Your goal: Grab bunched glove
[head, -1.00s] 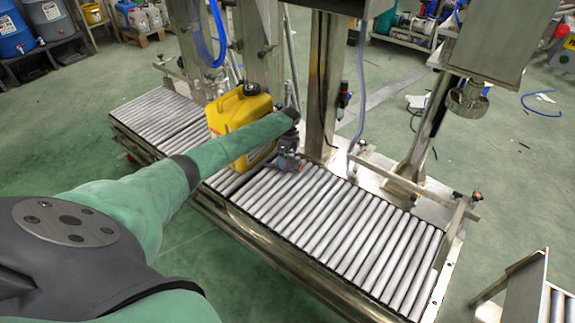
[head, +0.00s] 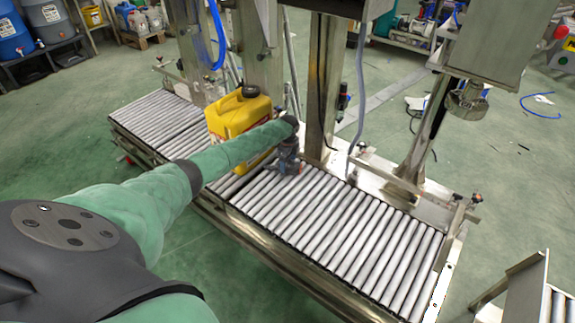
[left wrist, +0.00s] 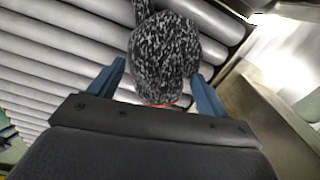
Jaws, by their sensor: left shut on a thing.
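The bunched glove (left wrist: 163,58) is a speckled black-and-grey knit lump with a bit of orange-red at its near edge. In the left wrist view it sits between the two blue fingers of my left gripper (left wrist: 165,88), over the conveyor rollers. My left gripper is shut on it. In the head view my left gripper (head: 289,164) is low over the roller conveyor, just right of the yellow jerrycan; the glove is too small to make out there. My right gripper is not in view.
The yellow jerrycan (head: 238,115) stands on the conveyor (head: 345,235), partly behind my left arm. Steel posts (head: 322,90) rise along the conveyor's far side. The rollers to the right are clear. A metal rail (left wrist: 265,105) runs close beside the gripper.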

